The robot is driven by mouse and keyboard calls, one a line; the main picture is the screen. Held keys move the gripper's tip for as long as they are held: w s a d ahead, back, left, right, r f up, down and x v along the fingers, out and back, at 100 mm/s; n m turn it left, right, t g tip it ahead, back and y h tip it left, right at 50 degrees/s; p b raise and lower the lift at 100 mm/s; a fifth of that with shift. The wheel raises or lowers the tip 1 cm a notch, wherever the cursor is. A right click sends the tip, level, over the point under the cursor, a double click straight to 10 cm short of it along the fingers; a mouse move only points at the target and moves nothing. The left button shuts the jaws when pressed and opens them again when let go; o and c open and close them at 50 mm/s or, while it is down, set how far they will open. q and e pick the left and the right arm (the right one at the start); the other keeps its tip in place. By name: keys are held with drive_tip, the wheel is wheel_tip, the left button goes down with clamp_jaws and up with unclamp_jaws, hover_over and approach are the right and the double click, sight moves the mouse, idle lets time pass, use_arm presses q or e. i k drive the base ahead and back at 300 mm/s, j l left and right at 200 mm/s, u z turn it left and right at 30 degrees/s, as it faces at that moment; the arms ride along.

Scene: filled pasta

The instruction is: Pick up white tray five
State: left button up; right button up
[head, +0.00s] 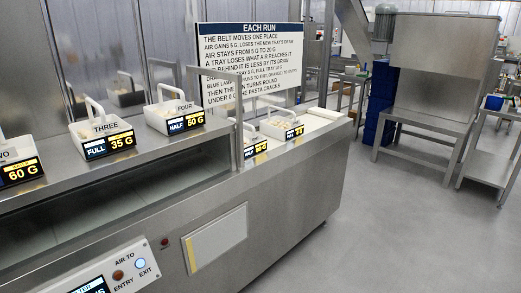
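Several white trays with upright handles stand in a row along the steel machine's belt. Tray four (172,106) reads HALF 50 G, and tray three (104,130) reads FULL 35 G. To the right of four, beyond a steel post, are two more white trays: one partly hidden by the post (248,131), and one farther along (279,122) near the white end of the belt. Their name words are too small to read, so I cannot tell for sure which is five. Both have black weight labels. Neither of my grippers is in view.
Tray two (8,155), reading 60 G, is cut off at the left edge. The steel post (239,120) stands at the front of the belt. A white sign (250,65) headed EACH RUN stands behind.

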sight(281, 121)
drive_tip(key=i+l, duration=0.35)
drive_tip(key=l, duration=0.15)
drive_tip(key=i+l, duration=0.35)
drive_tip(key=l, duration=0.2)
